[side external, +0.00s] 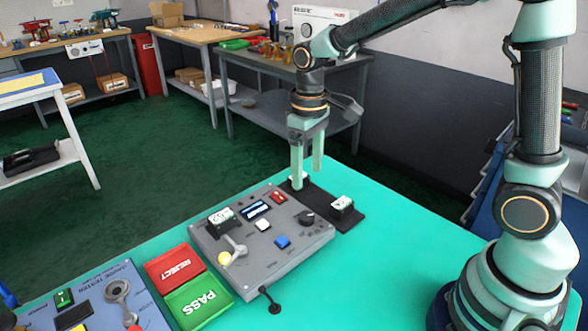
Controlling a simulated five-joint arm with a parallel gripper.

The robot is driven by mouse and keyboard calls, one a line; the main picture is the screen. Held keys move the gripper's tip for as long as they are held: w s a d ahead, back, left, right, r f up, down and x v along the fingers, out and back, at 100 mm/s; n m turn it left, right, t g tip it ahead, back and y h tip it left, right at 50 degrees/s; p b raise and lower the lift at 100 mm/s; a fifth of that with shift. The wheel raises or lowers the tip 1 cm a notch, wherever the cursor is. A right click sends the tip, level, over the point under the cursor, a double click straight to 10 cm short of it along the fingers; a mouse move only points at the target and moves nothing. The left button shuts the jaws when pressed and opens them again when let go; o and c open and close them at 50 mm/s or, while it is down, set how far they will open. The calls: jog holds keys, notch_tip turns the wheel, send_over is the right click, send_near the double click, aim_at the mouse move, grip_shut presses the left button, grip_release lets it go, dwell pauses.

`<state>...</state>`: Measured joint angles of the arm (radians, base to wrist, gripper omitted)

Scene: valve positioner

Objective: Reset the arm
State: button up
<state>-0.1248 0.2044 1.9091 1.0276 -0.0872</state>
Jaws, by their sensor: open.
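My gripper (307,171) points down with its two mint-green fingers apart. It is over the far end of a black mat (325,205) beside the grey control box (262,238). A small white-topped block (342,204) stands on the near right part of the mat. Something whitish shows at the fingertips, partly hidden by them; I cannot tell whether they touch it. The box carries a black knob (307,217), a blue button (283,242), a white button, a red switch, a small display and a lever with a yellow ball (225,258).
Red REJECT (174,266) and green PASS (198,301) trays lie left of the box. A blue-grey tester panel (108,305) is at the front left. A black cable end (273,303) lies in front of the box. The green table (390,250) is clear toward my base.

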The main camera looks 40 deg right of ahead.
jog(key=shift+r, duration=0.35)
jog(key=s+d+r+m+t, duration=0.2)
jog(key=s+d+r+t, duration=0.2)
jog(key=s+r, duration=0.4)
jog(key=shift+s+d+t, duration=0.4)
jog(key=shift+s+t, duration=0.4)
jog(key=shift+s, duration=0.15)
